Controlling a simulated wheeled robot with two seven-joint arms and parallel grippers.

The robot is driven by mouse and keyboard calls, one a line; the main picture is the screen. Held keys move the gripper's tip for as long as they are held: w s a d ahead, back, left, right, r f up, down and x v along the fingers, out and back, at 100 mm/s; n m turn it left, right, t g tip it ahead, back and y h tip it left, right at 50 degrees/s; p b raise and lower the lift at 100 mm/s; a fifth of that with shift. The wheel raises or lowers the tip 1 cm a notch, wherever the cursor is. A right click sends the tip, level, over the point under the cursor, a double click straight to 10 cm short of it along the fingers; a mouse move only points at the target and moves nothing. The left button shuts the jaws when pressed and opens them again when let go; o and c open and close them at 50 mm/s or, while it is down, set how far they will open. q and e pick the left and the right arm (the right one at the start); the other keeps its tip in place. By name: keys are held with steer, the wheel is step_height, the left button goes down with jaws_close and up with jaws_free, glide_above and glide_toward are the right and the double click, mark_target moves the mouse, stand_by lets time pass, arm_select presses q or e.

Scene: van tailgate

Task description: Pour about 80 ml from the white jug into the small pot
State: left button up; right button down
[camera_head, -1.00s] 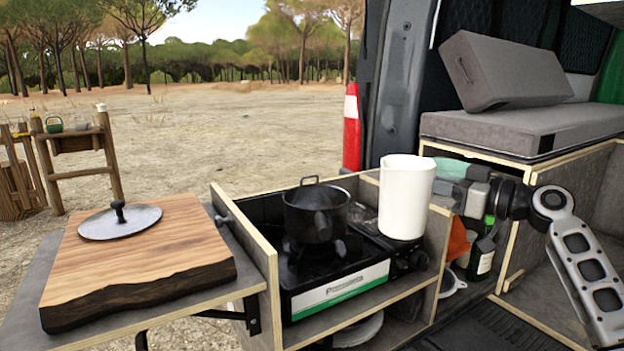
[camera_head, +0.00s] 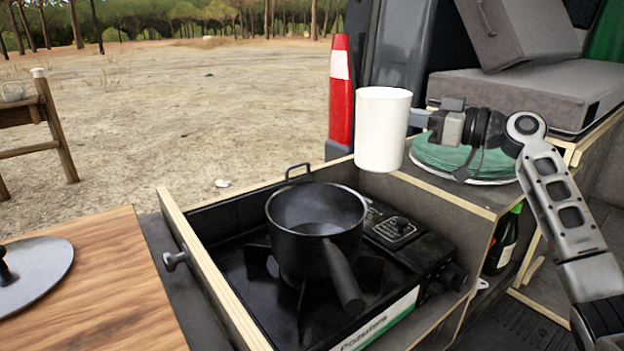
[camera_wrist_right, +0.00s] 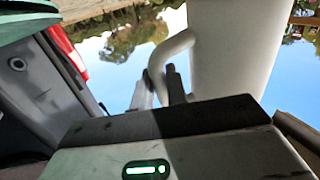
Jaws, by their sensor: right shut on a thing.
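The white jug (camera_head: 381,130) is in the air in the head view, upright or nearly so, above and to the right of the pot. My right gripper (camera_head: 418,118) is shut on the jug from its right side. In the right wrist view the jug (camera_wrist_right: 230,50) shows its handle, with the gripper fingers (camera_wrist_right: 165,88) at the handle. The small dark pot (camera_head: 316,222) stands on the camping stove, its long handle pointing toward the front right. Its inside looks dark, and I cannot see any liquid. My left gripper is not in view.
The black stove (camera_head: 400,235) sits in a wooden drawer box (camera_head: 212,270). A stack of green plates (camera_head: 465,155) stands right of the jug. A green bottle (camera_head: 503,242) is below.

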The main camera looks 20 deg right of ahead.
mark_target(389, 112)
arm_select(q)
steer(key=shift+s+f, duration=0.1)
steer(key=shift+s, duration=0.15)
arm_select(e)
steer(key=shift+s+r, duration=0.15)
steer(key=shift+s+r+n, duration=0.1)
steer(key=shift+n, duration=0.3)
